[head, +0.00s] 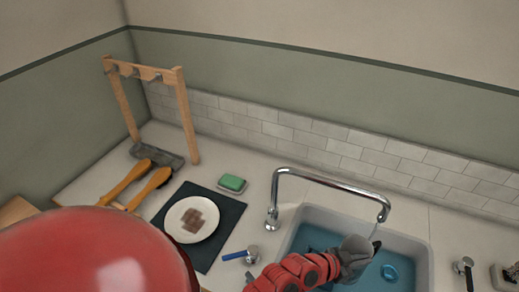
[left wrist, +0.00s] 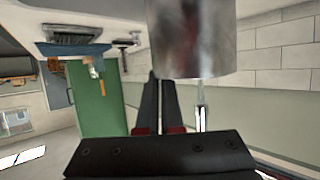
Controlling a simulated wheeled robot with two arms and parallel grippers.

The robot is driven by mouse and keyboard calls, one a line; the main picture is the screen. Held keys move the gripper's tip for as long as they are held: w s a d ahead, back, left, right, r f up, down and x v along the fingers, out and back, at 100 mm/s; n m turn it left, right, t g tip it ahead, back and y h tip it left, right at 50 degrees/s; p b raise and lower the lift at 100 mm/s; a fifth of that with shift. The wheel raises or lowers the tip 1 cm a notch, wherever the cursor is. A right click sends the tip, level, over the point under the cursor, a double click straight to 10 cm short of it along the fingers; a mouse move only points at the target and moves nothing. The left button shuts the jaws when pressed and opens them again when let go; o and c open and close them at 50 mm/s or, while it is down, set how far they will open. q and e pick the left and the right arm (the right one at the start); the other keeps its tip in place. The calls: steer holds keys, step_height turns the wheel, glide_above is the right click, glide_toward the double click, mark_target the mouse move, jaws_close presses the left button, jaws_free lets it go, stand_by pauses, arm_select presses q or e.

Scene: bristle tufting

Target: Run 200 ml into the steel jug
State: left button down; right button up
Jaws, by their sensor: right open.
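The steel jug (head: 357,245) is held upright or nearly so under the spout of the chrome tap (head: 330,180), over the sink. A thin pale stream appears to run from the spout toward it. My left gripper (head: 344,264) is shut on the jug; in the left wrist view its fingers (left wrist: 160,105) reach to the jug's shiny wall (left wrist: 195,40). The water level inside the jug cannot be seen. A valve with a blue lever (head: 240,255) is left of the sink, and a dark-handled one (head: 464,268) is on its right. My right gripper is not in view.
The sink (head: 420,255) has a blue basin with a round drain. Left of it are a dark mat (head: 231,215) with a white plate (head: 176,222), a green sponge (head: 232,183), yellow-handled tools (head: 150,185) and a wooden rack (head: 188,115). The tiled wall (head: 300,130) closes the back.

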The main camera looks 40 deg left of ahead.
steer(key=shift+s+d, duration=0.1)
steer(key=shift+d, duration=0.3)
steer(key=shift+c, duration=0.3)
